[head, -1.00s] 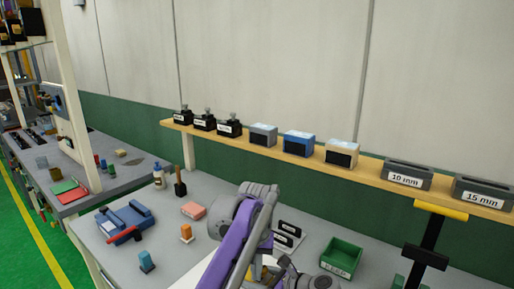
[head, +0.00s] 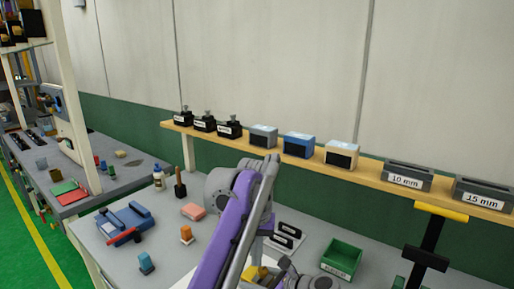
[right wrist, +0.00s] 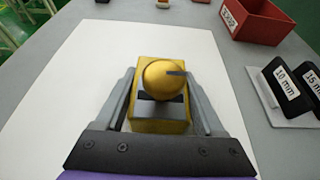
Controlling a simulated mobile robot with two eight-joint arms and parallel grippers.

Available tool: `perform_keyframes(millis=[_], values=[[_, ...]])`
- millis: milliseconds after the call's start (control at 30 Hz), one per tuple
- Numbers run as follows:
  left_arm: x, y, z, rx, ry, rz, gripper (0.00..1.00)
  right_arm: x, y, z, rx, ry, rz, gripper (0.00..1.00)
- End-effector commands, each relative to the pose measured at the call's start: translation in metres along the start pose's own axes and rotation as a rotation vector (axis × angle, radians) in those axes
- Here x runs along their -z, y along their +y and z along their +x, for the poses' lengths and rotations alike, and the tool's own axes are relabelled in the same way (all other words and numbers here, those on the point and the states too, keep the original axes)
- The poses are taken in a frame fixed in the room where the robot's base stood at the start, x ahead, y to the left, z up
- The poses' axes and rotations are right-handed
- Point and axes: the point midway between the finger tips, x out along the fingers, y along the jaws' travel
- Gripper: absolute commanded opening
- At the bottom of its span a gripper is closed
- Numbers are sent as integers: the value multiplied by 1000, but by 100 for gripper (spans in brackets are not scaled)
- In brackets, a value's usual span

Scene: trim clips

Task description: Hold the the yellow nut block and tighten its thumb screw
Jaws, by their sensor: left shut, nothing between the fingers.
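The yellow nut block (right wrist: 160,126) stands between the two fingers of my right gripper (right wrist: 160,74) in the right wrist view. The fingers lie along its two sides and look closed on it. A round yellow thumb screw (right wrist: 158,82) with a dark slot sits on the block, facing the camera. A dark band crosses the block below the screw. In the head view only a bit of yellow (head: 259,273) shows beside my purple arm, probably the same block. My left gripper's fingers cannot be made out; the purple arm covers much of the work area.
A white sheet (right wrist: 70,110) lies under the block. A red bin (right wrist: 262,20) and a holder with a 10 mm label (right wrist: 287,82) stand to its right. A green bin (head: 342,258) and blue fixture (head: 125,220) are on the table. A shelf (head: 375,176) runs behind.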

Motion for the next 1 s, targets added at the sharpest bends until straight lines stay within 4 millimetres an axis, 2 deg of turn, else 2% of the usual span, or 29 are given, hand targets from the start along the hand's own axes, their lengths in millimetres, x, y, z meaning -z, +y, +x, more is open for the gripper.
perform_keyframes(millis=[33, 133, 167, 467, 567, 800, 1000], values=[[0, 0, 0, 0, 0, 0, 0, 0, 0, 0, 0, 0, 0, 81], [0, 0, 0, 0, 0, 0, 0, 0, 0, 0, 0, 0, 0, 99], [0, 0, 0, 0, 0, 0, 0, 0, 0, 0, 0, 0, 0, 100], [0, 0, 0, 0, 0, 0, 0, 0, 0, -5, 1, 0, 1, 100], [0, 0, 0, 0, 0, 0, 0, 0, -1, -17, 3, 1, 1, 100], [0, 0, 0, 0, 0, 0, 0, 0, -1, -68, 5, 1, 2, 100], [0, 0, 0, 0, 0, 0, 0, 0, -1, -103, 3, 1, 1, 100]])
